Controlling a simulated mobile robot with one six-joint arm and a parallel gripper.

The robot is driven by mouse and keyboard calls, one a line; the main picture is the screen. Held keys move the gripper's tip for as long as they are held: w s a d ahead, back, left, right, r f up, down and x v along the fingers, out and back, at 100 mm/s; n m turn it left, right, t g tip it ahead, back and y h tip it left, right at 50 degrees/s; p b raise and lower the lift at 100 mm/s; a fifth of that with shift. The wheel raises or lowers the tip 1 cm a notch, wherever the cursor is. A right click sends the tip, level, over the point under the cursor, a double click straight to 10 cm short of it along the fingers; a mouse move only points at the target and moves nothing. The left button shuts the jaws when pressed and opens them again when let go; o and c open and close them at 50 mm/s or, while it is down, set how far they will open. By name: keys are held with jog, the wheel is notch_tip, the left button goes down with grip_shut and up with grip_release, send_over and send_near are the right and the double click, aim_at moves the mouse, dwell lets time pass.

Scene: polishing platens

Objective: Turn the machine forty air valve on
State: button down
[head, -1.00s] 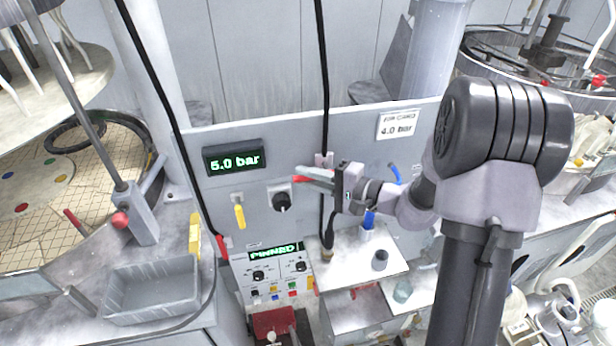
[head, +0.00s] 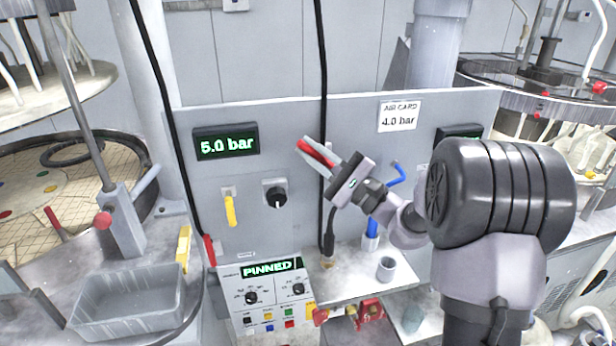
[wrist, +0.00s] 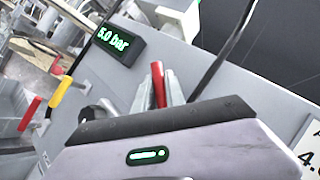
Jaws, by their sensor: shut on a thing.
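My gripper (head: 318,153) is shut on a red lever (head: 316,150) in front of the grey panel (head: 290,120), by the black cable. The fingers point up and left. The wrist view shows the red lever (wrist: 158,86) between the fingers; its mount is mostly hidden by my gripper. A yellow lever (head: 231,210) hangs straight down to the left, with a black knob (head: 276,197) beside it. A display (head: 226,142) above them reads 5.0 bar. I cannot read a machine number on any valve.
An air card (head: 399,116) reads 4.0 bar. A control box (head: 265,295) below shows PINNED. A grey bin (head: 125,300) stands at left, and a cup (head: 386,268) on the shelf. A black cable (head: 322,80) hangs close to my gripper. Blue parts (head: 372,232) are below my wrist.

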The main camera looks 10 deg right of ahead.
jog(key=m+t+b, duration=0.1)
jog(key=m, duration=0.1)
jog(key=d+m+t+h+b, duration=0.1)
jog(key=m+t, duration=0.1)
jog(key=m+t+h+b, duration=0.1)
jog(key=m+t, duration=0.1)
jog(key=shift+d+r, duration=0.25)
jog(key=shift+r, duration=0.15)
jog(key=m+t+h, duration=0.1)
jog(key=m, duration=0.1)
jog(key=d+m+t+h, duration=0.1)
jog(key=m, duration=0.1)
jog(key=m+t+h, duration=0.1)
jog(key=m+h, duration=0.1)
jog(key=shift+d+r+b, duration=0.2)
jog(key=shift+r+b, duration=0.1)
jog(key=shift+r, duration=0.05)
jog(key=shift+d+m+t+h, duration=0.2)
jog(key=shift+m+t+h, duration=0.25)
jog(key=shift+m+h, duration=0.5)
jog(key=shift+d+m+t+h, duration=0.2)
jog(key=shift+m+t+h, duration=0.25)
jog(key=shift+m+h, duration=0.5)
jog(key=shift+d+m+h, duration=0.1)
jog(key=shift+m+h, duration=0.2)
jog(key=shift+m, duration=0.2)
jog(key=c, duration=1.4)
grip_release()
